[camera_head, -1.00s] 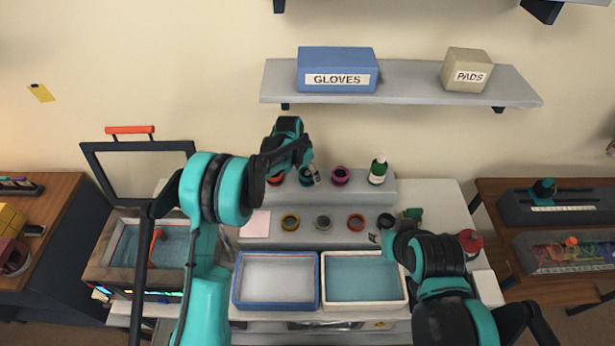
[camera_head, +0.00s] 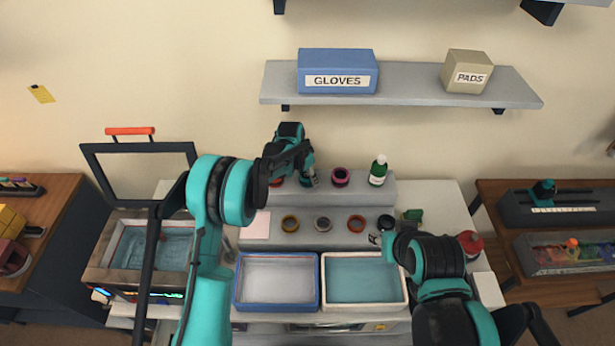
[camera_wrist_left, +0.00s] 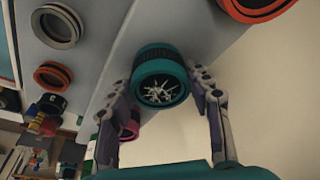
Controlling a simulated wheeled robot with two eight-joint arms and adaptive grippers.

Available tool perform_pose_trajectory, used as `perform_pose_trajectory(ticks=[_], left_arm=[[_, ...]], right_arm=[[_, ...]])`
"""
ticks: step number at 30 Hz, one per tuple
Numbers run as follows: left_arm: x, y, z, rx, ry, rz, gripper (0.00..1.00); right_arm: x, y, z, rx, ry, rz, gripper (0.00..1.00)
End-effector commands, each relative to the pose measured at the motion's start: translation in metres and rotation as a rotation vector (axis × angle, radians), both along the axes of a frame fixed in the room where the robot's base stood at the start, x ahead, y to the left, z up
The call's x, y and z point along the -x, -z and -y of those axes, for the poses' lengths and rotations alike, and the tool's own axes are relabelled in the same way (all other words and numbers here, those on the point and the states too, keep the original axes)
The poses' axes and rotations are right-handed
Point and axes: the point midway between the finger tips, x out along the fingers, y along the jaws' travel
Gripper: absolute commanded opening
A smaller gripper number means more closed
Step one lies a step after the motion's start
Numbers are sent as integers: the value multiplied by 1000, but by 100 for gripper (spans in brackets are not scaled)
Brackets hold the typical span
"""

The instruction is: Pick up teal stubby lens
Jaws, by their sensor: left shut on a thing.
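The teal stubby lens (camera_wrist_left: 160,62) shows in the left wrist view with its round ribbed barrel and a bright starburst pattern inside the opening. My left gripper (camera_wrist_left: 164,105) has a finger on either side of it and is shut on it. In the head view my left gripper (camera_head: 309,178) is at the upper step of the grey stand, and the lens is mostly hidden there. I cannot tell whether the lens is clear of the step. My right gripper (camera_head: 376,238) is beside the dark lens on the lower step; its opening is too small to read.
Several lenses line the lower step. A blue-rimmed tray (camera_head: 236,285) and a white-rimmed tray (camera_head: 405,292) lie in front.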

Motion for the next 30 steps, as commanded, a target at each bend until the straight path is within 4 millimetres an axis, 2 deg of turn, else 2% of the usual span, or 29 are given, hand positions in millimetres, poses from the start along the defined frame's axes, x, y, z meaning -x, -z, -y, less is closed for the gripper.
perform_pose_trajectory(ticks=[5, 10, 24, 30], left_arm=[[0, -13, 0, 0, 0, 0, 16], [2, -36, 0, 0, 0, 0, 16], [117, -33, 0, 0, 1, 0, 16], [155, -33, 0, 0, 1, 0, 16]], right_arm=[[0, 0, 0, 0, 0, 0, 40], [0, 0, 0, 0, 0, 0, 40], [0, 8, 0, 0, 0, 0, 40], [0, 9, 0, 0, 0, 0, 40]])
